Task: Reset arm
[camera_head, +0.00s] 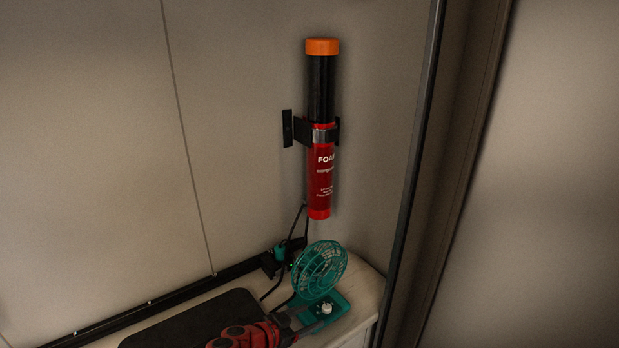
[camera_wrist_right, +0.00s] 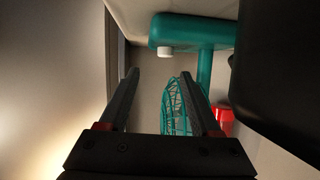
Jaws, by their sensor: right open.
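My right gripper (camera_head: 312,316) is low in the head view, at the end of my red arm, close beside a teal desk fan (camera_head: 319,268). Its two dark fingers are apart, and in the right wrist view (camera_wrist_right: 160,73) nothing shows gripped between them. In the wrist view, the fan's teal base (camera_wrist_right: 200,28) and white knob (camera_wrist_right: 165,51) lie beyond the fingertips. The fan's cage (camera_wrist_right: 177,110) shows partly behind one finger. In the head view the white knob (camera_head: 327,308) is just right of the fingertips. I cannot tell whether the fingers touch the fan. My left gripper is not in view.
The fan stands on a pale counter (camera_head: 365,290) with a dark panel (camera_head: 195,318) to the left. A red and black foam extinguisher (camera_head: 320,170) is bracketed to the wall above. A cable (camera_head: 292,235) hangs behind the fan. A dark vertical frame (camera_head: 408,190) stands at right.

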